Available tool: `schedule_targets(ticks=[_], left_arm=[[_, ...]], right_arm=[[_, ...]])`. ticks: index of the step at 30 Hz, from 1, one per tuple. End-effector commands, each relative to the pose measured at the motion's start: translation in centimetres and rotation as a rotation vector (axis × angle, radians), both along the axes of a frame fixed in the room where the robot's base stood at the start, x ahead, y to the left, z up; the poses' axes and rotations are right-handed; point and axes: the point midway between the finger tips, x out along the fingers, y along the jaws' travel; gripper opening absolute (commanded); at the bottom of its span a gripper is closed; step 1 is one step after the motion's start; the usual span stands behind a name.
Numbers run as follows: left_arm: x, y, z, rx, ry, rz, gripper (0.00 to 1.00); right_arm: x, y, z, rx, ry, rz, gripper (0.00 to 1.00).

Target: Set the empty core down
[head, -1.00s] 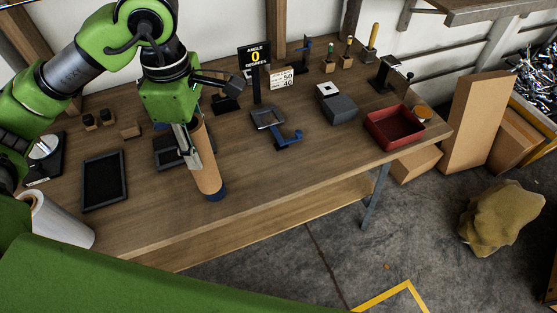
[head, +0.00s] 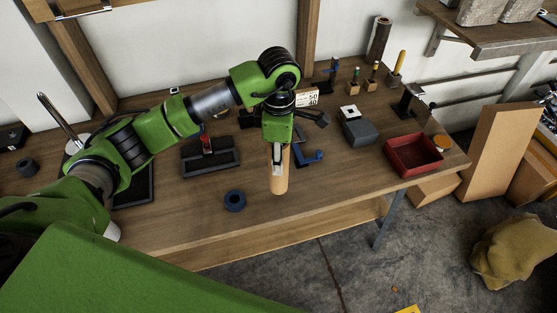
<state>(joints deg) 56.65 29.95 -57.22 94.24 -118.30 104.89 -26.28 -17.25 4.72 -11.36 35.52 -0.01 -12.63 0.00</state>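The empty core is a tan cardboard tube (head: 284,180), held roughly upright above the front part of the wooden bench (head: 215,228). My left gripper (head: 277,165) points down with its fingers at the core's upper part and looks shut on it. Part of the core's top is hidden by the gripper. I cannot tell whether its lower end touches the bench. A dark blue ring (head: 234,201) lies on the bench to the left of the core. My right gripper is not in view.
A blue bracket-like tool (head: 309,158) is just right of the core. A black tray (head: 210,162) lies to the left. A red bin (head: 414,157) and a grey block (head: 360,132) stand to the right. The bench front between ring and bin is clear.

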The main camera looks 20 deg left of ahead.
Motion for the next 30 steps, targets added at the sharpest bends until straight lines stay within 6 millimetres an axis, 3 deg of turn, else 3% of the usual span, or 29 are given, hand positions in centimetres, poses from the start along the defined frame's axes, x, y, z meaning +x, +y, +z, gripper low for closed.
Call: schedule_targets(ticks=[1, 5, 17, 18, 20, 30], left_arm=[[-0.2, 0.0, -0.5, 0.000, 0.007, 0.001, 0.13], [-0.2, 0.0, -2.1, 0.000, 0.004, 0.002, 0.13], [-0.1, 0.0, -3.2, -0.001, 0.000, 0.000, 0.13], [-0.1, 0.0, -3.1, -0.001, 0.000, 0.000, 0.39], [-0.1, 0.0, -3.0, -0.001, 0.000, 0.000, 0.51], [-0.1, 0.0, -2.9, -0.001, 0.001, 0.000, 0.51]], right_arm=[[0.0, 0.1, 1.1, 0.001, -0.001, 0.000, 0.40], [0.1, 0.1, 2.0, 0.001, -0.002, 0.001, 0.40], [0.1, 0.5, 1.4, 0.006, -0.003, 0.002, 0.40], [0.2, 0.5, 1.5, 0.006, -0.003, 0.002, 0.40], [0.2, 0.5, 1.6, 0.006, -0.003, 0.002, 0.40], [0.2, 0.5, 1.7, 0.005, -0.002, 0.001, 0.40]])
